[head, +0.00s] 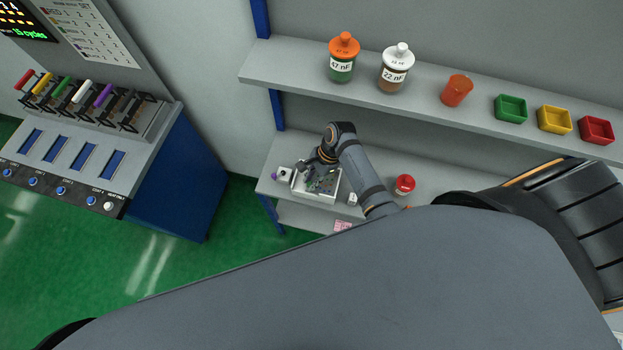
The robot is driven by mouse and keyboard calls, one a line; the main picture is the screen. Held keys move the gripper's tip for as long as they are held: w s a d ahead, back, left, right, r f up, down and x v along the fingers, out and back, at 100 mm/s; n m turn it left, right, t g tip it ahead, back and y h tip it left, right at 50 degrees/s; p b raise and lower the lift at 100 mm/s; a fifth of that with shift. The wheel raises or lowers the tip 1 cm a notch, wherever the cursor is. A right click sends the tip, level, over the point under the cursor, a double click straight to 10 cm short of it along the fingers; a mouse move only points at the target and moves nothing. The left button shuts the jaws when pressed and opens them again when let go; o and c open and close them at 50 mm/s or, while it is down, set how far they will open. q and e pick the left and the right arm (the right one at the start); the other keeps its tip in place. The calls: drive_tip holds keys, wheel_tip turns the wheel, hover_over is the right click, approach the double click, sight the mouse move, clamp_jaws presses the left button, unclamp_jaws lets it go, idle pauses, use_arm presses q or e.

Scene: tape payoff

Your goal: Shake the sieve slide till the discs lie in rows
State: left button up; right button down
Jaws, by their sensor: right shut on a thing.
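The sieve slide, a white shallow tray (312,198), sits on the middle shelf at the centre of the head view. Small dark and greenish discs (322,185) lie in it, too small to tell whether they are in rows. My right gripper (308,172) is at the tray's upper left side, shut on the sieve slide. Its fingers and wrist hide part of the tray, and the exact contact is too small to see. My left gripper is not in view.
A small white object (284,174) stands left of the tray; a red-lidded jar (404,184) stands to the right. The upper shelf (290,65) holds two jars, an orange cup (456,91) and coloured bins (510,109). A console (165,205) with levers stands at left.

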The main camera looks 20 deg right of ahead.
drive_tip(key=shift+s+d, duration=0.4)
drive_tip(key=shift+d, duration=0.3)
drive_tip(key=c, duration=1.6)
unclamp_jaws()
drive_tip(key=o, duration=0.4)
drive_tip(key=shift+s+d, duration=0.1)
